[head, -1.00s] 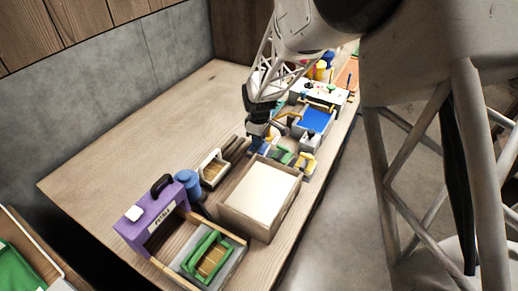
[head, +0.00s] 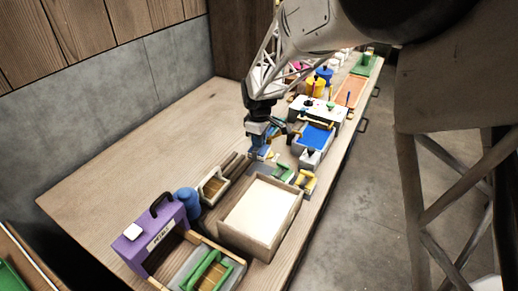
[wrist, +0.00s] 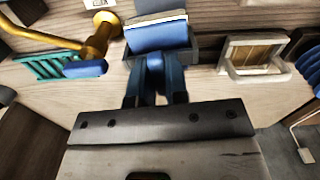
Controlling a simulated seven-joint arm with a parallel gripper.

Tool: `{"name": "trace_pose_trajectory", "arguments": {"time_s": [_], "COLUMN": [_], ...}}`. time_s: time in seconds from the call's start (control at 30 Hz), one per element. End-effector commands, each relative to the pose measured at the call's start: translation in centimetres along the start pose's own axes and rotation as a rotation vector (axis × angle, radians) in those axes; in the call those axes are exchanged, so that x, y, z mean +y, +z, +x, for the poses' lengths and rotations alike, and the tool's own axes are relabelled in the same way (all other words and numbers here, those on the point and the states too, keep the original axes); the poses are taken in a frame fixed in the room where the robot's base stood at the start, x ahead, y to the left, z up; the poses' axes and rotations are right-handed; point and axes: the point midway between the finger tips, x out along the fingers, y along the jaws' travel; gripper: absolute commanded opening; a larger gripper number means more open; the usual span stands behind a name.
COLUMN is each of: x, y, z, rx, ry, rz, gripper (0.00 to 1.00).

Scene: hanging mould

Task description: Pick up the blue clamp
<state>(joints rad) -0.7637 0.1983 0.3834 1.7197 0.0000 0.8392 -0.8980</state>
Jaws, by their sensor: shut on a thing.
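My gripper (head: 257,143) is above the table, between the trowel-like tools and the tray with the blue surface. Its dark fingers also show in the wrist view (wrist: 154,88), close together with a narrow blue part between them. I take this part to be the blue clamp (wrist: 152,64); its lower end shows as a small blue patch below the gripper in the head view (head: 258,154). The fingers hide most of it. I cannot tell if it touches the table.
A green clamp (head: 284,172) and a yellow clamp (head: 306,181) lie right of my gripper. A box with a pale top (head: 225,233) stands in front. A purple case (head: 148,240) and blue cylinder (head: 188,202) stand at front left. The table's left side is clear.

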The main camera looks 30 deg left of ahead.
Motion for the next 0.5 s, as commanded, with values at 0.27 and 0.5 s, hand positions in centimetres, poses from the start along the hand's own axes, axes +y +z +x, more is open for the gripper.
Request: {"name": "trace_pose_trajectory", "arguments": {"time_s": [0.27,0.5], "x": [0.0,0.0], "y": [0.0,0.0], "z": [-2.1,-2.3], "rx": [0.000,0.000], "ry": [0.000,-0.001], "rz": [0.000,0.000], "gripper": [0.00,0.00]}}
